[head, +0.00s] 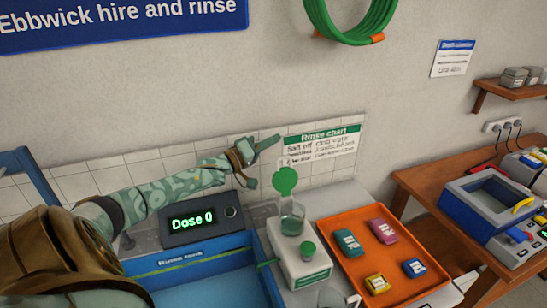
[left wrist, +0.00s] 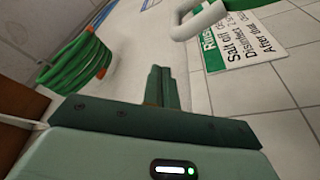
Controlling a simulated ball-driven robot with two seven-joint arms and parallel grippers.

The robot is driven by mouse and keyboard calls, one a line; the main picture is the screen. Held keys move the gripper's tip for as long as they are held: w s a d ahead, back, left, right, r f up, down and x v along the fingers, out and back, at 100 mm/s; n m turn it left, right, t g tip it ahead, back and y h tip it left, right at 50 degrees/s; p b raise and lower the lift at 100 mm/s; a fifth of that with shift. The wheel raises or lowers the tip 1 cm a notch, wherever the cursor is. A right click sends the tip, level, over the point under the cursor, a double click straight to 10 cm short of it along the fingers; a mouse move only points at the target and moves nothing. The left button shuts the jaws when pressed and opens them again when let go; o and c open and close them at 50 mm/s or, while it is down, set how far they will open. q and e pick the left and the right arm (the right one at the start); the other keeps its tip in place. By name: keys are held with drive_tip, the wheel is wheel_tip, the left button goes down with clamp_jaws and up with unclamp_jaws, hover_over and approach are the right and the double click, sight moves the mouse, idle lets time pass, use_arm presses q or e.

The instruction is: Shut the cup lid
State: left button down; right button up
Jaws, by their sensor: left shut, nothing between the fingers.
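The clear cup (head: 292,222) stands on a pale dosing unit (head: 300,262) in the head view. Its round green lid (head: 286,180) is raised, standing up above the back of the cup. My left gripper (head: 271,144) is above and slightly left of the lid, its fingers pointing right in front of the tiled wall. It appears apart from the lid. Its fingers (left wrist: 158,88) are shut with nothing between them in the left wrist view. My right gripper is not in view.
An orange tray (head: 345,278) with several small coloured packs lies right of the dosing unit. A "Dose 0" display (head: 200,221) and a blue rinse tank (head: 215,290) are to its left. A rinse chart (head: 322,145) is on the wall behind. A green hose (head: 352,35) hangs above.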

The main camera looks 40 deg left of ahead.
sight(285, 174)
use_arm(q)
drive_tip(key=s+d+f, duration=0.1)
drive_tip(key=d+f, duration=0.1)
drive_tip(key=shift+s+d+f+p, duration=0.3)
drive_tip(key=shift+s, duration=0.1)
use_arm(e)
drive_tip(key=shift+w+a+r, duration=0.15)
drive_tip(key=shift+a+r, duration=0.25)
use_arm(q)
drive_tip(key=shift+s+d, duration=0.1)
